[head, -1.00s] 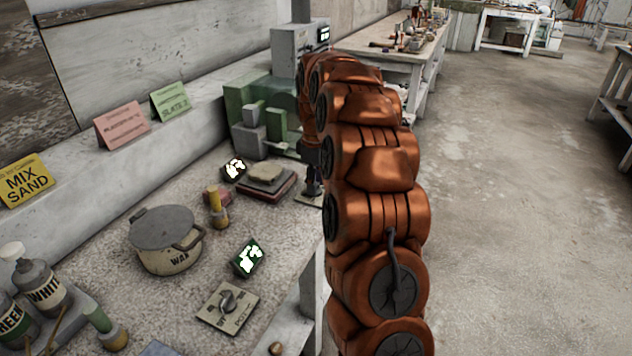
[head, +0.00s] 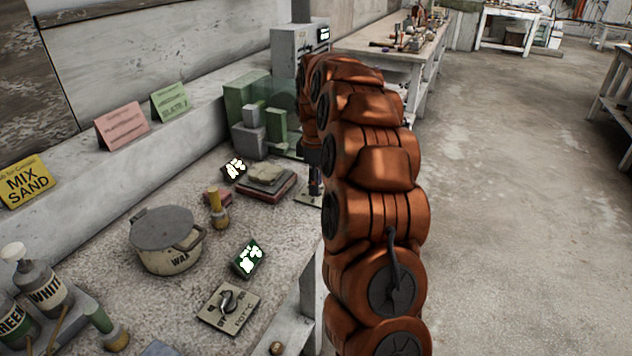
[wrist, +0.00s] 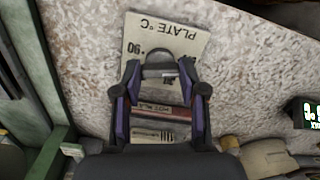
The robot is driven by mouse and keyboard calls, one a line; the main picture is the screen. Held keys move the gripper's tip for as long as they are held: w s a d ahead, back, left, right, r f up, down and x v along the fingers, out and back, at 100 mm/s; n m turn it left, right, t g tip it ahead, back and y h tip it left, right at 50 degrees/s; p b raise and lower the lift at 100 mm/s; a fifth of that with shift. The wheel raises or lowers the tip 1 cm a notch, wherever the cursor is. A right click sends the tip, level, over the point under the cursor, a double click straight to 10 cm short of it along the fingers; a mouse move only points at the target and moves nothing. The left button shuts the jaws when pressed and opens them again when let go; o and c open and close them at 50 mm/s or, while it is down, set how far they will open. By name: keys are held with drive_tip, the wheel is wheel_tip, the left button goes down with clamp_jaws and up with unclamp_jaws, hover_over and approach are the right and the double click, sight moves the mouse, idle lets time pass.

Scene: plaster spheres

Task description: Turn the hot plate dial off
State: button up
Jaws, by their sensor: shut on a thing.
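The hot plate dial (wrist: 160,70) sits on a pale panel (wrist: 185,42) marked "PLATE °C" in the wrist view, with "90" near its left edge. My gripper (wrist: 160,76) is over the panel, its two purple-sided fingers shut on the dial from both sides. The fingers cover much of the dial, so its pointer setting cannot be read. In the head view my gripper (head: 316,180) is low at the bench's right edge, partly hidden by my arm, and only a corner of the panel (head: 304,198) shows.
A second panel marked "POT °C" (head: 229,305) with its own knob lies nearer. A wax pot (head: 168,248), a yellow-handled tool (head: 218,210), lit displays (head: 248,258) and stacked slabs (head: 266,184) stand left of my arm. Green blocks (head: 245,100) rise behind. Floor at right is clear.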

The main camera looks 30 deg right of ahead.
drive_tip(key=o, duration=1.1)
drive_tip(key=shift+o, duration=0.2)
wheel_tip(320, 180, up, 12)
idle(0.3)
drive_tip(key=shift+r, duration=0.1)
